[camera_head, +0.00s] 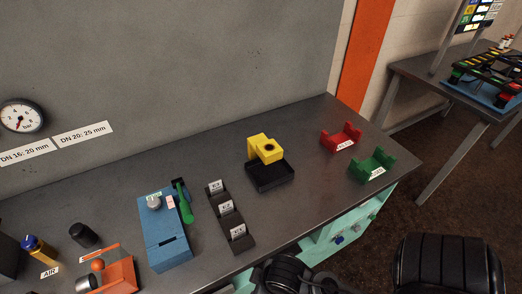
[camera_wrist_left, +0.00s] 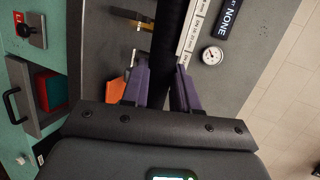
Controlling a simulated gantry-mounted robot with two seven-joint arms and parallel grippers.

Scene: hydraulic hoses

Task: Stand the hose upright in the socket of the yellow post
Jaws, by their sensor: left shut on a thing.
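The yellow post (camera_head: 262,148) stands on the bench in the head view, with a dark round socket hole in its top and a shallow black tray at its foot. The hole looks empty. In the left wrist view, the purple fingers of my left gripper (camera_wrist_left: 161,88) are shut on a thick black hose (camera_wrist_left: 170,40), which runs up out of the top of the picture. The hose's ends are not visible. I cannot make out the left gripper or the hose in the head view. My right gripper is in neither view.
A black labelled rack (camera_head: 230,217) and a blue box (camera_head: 165,232) with a green-handled tool (camera_head: 184,203) stand left of the post. Red (camera_head: 341,137) and green (camera_head: 372,165) cradles stand to its right. A pressure gauge (camera_head: 21,116) is on the wall. The bench behind the post is clear.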

